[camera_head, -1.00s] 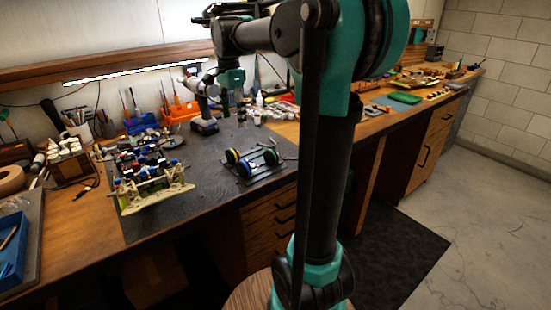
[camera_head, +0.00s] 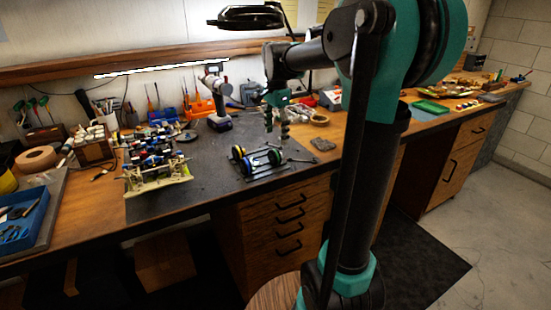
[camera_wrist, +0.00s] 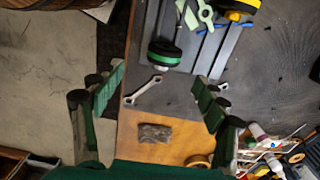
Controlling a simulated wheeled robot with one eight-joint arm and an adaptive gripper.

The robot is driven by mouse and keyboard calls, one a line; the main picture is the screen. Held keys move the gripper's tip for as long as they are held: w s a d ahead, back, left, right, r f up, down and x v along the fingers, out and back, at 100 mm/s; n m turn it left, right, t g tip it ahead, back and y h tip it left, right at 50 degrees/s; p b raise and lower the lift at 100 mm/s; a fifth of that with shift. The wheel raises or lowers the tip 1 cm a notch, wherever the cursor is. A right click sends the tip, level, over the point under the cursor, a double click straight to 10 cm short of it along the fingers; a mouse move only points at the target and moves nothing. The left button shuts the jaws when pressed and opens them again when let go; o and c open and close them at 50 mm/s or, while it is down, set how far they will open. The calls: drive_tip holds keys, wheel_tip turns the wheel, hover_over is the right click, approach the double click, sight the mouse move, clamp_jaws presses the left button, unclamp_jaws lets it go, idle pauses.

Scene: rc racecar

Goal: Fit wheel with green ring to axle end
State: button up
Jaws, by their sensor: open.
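The wheel with the green ring (camera_wrist: 164,54) is black and lies on a dark ribbed stand (camera_wrist: 215,48) in the wrist view. It also shows at the right end of the stand in the head view (camera_head: 275,157). My gripper (camera_wrist: 158,76) is open and empty, its green-padded fingers spread either side of the wheel's near side in the picture. In the head view my gripper (camera_head: 276,128) hangs above the stand, apart from the wheel. The partly built RC car (camera_head: 158,176), with a cream bumper, stands left on the mat. I cannot make out the axle end.
A yellow-ringed wheel (camera_wrist: 240,4) and a blue-ringed wheel (camera_head: 246,166) share the stand. A wrench (camera_wrist: 143,93) and a dark flat block (camera_wrist: 154,133) lie near the bench edge. A power drill (camera_head: 218,108) stands behind. The mat between car and stand is clear.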

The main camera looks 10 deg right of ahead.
sight(274, 150)
wheel_tip(274, 150, down, 3)
drive_tip(key=shift+f, duration=0.1)
drive_tip(key=shift+w+a+f, duration=0.15)
drive_tip(key=shift+a+f, duration=0.05)
drive_tip(key=shift+f, duration=1.15)
drive_tip(key=shift+w+a+f, duration=0.1)
drive_tip(key=shift+a+f, duration=0.05)
drive_tip(key=shift+f, duration=1.15)
drive_tip(key=c, duration=1.1)
